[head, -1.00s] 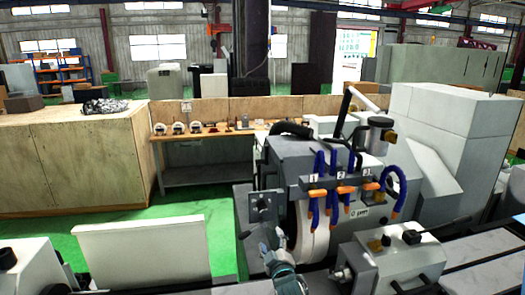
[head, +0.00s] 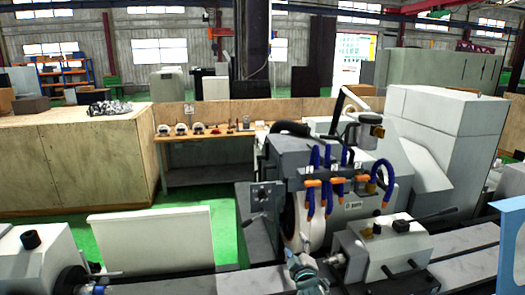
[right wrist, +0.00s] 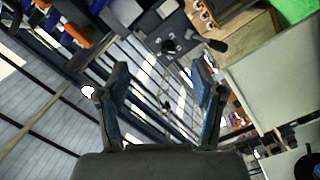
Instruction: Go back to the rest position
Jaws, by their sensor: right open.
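My right gripper (head: 303,272) shows at the bottom middle of the head view, in front of the grinding wheel (head: 290,222) of the cylindrical grinder (head: 290,158). In the right wrist view its two fingers stand apart with nothing between them, so the gripper (right wrist: 158,85) is open and empty. Whether it touches the machine cannot be told from the head view. My left gripper does not show in either view.
The tailstock (head: 385,248) stands just right of my right gripper, with levers sticking out. The workhead (head: 38,262) is at the lower left. Blue and orange coolant hoses (head: 328,183) hang above the wheel. A white panel (head: 150,240) stands at the left.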

